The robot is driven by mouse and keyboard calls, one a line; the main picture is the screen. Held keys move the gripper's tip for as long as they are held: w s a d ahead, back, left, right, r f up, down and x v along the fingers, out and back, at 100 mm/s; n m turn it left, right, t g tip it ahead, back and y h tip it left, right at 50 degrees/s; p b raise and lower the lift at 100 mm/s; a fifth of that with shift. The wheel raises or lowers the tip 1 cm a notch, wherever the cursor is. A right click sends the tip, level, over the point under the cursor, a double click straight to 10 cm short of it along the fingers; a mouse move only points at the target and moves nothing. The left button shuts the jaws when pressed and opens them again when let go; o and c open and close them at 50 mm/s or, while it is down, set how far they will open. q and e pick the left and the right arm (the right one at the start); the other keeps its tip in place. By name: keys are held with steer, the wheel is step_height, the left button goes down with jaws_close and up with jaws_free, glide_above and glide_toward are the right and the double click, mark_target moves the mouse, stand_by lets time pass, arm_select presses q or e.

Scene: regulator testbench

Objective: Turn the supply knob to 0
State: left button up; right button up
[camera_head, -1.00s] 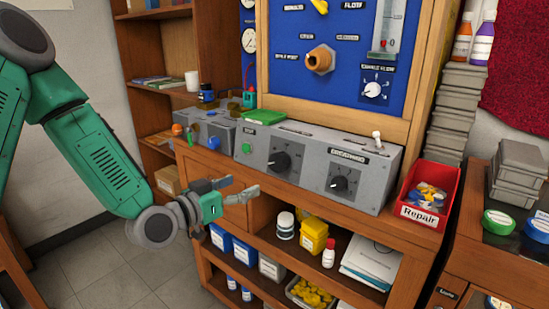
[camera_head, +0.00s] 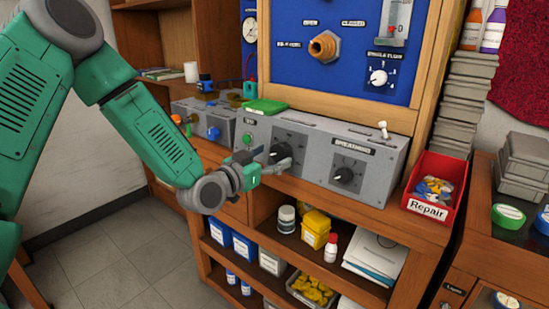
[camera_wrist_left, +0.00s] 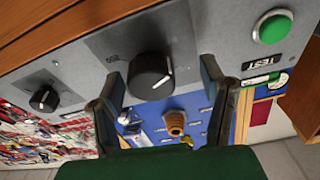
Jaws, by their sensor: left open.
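Two black dial knobs sit on the grey bench panel: a left one (camera_head: 281,152) and a right one (camera_head: 343,175). I cannot read which is marked supply. My left gripper (camera_head: 265,161) is open at the left knob, with its fingers partly covering that knob's lower edge. In the left wrist view the larger black knob (camera_wrist_left: 150,74) shows between the two spread fingers (camera_wrist_left: 163,88), its white pointer mark visible. No finger clearly touches it. The other knob (camera_wrist_left: 43,99) lies to the left there. My right gripper is not in view.
A green button (camera_wrist_left: 272,27) marked TEST is beside the knob. A toggle switch (camera_head: 383,129) stands on the panel's top, and a green book (camera_head: 265,106) lies there. A red Repair bin (camera_head: 435,186) stands to the right. A blue gauge board (camera_head: 290,65) rises behind.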

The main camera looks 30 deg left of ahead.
arm_select(q)
steer(key=shift+w+d+r, duration=0.1)
steer(key=shift+w+d, duration=0.25)
steer(key=shift+w, duration=0.05)
steer(key=shift+w+d+r, duration=0.2)
steer(key=shift+d+r, duration=0.05)
steer(key=shift+d, duration=0.45)
steer(key=shift+a+f, duration=0.15)
steer(key=shift+a, duration=0.3)
steer(key=c, duration=1.2)
steer(key=shift+o, duration=0.2)
steer(key=shift+a, duration=0.15)
steer(key=shift+d+n, duration=0.25)
steer(key=shift+n, duration=0.25)
steer(key=o, duration=1.1)
steer(key=shift+f, duration=0.1)
steer(key=shift+o, duration=0.3)
steer(key=shift+a, duration=0.2)
steer(key=shift+s, duration=0.1)
